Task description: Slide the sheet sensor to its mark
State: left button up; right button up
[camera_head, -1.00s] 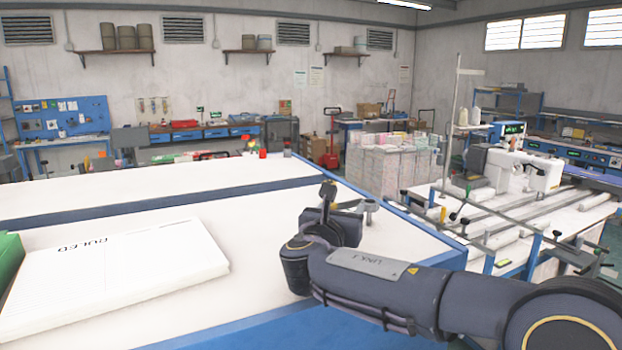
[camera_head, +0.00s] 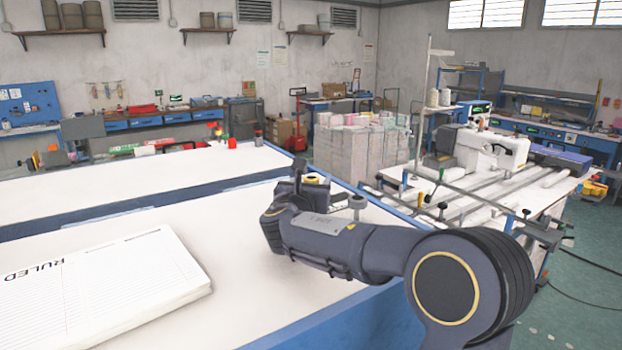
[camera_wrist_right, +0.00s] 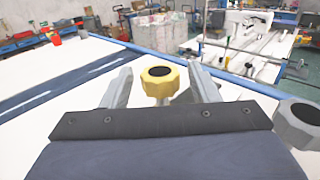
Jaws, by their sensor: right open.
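A yellow faceted knob (camera_wrist_right: 158,84) sits between the spread fingers of my right gripper (camera_wrist_right: 163,88) in the right wrist view. The fingers are open, with a gap visible on each side of the knob. The knob also shows in the head view (camera_head: 314,179), just beyond my right gripper (camera_head: 302,176). A grey knob (camera_wrist_right: 300,122) stands to the right of the gripper, and it also shows in the head view (camera_head: 357,202). The body of the sheet sensor under the knobs is mostly hidden by my gripper and arm. I cannot make out its mark. My left gripper is not in view.
A stack of ruled paper (camera_head: 100,290) lies on the white table (camera_head: 225,218) at the left. A dark blue strip (camera_head: 90,215) crosses the table. A machine with rails (camera_head: 480,190) stands to the right. Red items (camera_head: 231,143) sit at the table's far edge.

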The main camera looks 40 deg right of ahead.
jog(key=shift+w+d, duration=0.1)
jog(key=shift+d, duration=0.15)
